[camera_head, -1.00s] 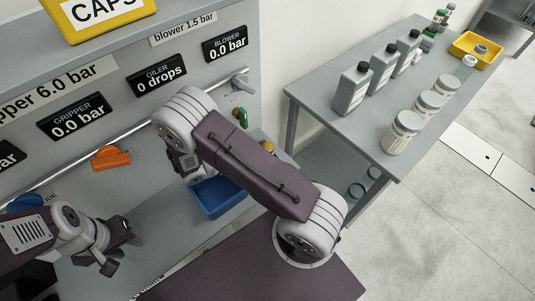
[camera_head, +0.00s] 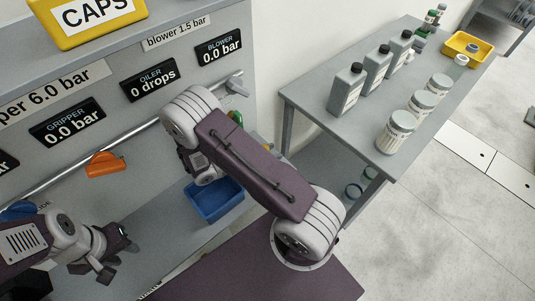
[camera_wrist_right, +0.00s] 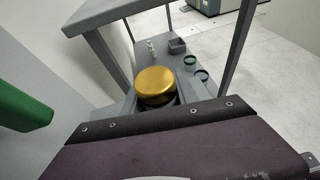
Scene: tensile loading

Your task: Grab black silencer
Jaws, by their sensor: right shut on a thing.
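I cannot make out a black silencer in either view. My right gripper (camera_head: 206,172) is partly hidden behind my own purple arm in the head view, in front of the grey panel above a blue bin. Its fingertips do not show.
The blue bin (camera_head: 213,200) is below my right wrist. An orange handle (camera_head: 105,164) and a green knob (camera_head: 237,117) are on the panel. A grey table (camera_head: 365,130) at the right holds grey bottles (camera_head: 347,90), white jars (camera_head: 397,131) and a yellow tray (camera_head: 463,45).

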